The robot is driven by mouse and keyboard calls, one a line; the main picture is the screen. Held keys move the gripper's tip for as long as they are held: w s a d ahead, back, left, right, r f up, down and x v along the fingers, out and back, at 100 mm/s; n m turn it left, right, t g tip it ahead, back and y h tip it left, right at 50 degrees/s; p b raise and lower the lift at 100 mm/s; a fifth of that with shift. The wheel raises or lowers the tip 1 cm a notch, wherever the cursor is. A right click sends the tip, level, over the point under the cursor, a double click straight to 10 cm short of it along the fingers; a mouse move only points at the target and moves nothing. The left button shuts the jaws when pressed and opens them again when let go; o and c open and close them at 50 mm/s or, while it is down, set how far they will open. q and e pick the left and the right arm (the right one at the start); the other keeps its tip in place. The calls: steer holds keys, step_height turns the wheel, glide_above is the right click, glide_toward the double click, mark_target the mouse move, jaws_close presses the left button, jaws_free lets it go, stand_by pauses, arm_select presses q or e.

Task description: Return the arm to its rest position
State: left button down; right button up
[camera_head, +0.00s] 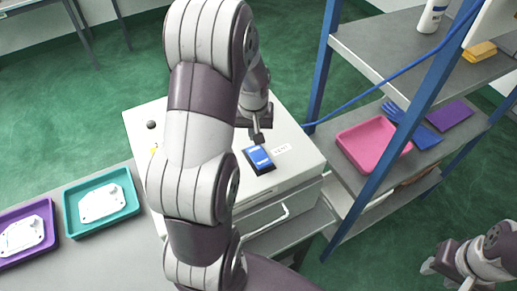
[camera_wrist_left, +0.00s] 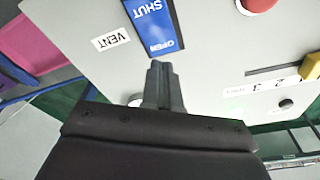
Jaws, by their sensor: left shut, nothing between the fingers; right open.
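My left arm crosses the middle of the head view. Its gripper (camera_head: 259,138) is over the white box-shaped machine (camera_head: 298,152), just behind a blue switch panel (camera_head: 259,159). In the left wrist view the gripper's fingers (camera_wrist_left: 159,72) are together with nothing between them. The blue panel (camera_wrist_left: 152,22), lettered SHUT and OPEN, lies just beyond the fingertips; I cannot tell whether they touch it. My right gripper (camera_head: 447,275) is at the lower right of the head view, open and empty, over the green floor.
A teal tray (camera_head: 75,222) and a purple tray (camera_head: 50,238), each holding a pale casting, stand on the grey table at left. A blue-framed shelf (camera_head: 375,45) with a pink tray (camera_head: 345,150) stands right of the machine. A red button (camera_wrist_left: 258,4) is beside the panel.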

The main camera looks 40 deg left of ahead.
arm_select(q)
step_height(320, 180, up, 2)
steer(key=shift+r+p, duration=0.15)
steer(key=shift+p, duration=0.5)
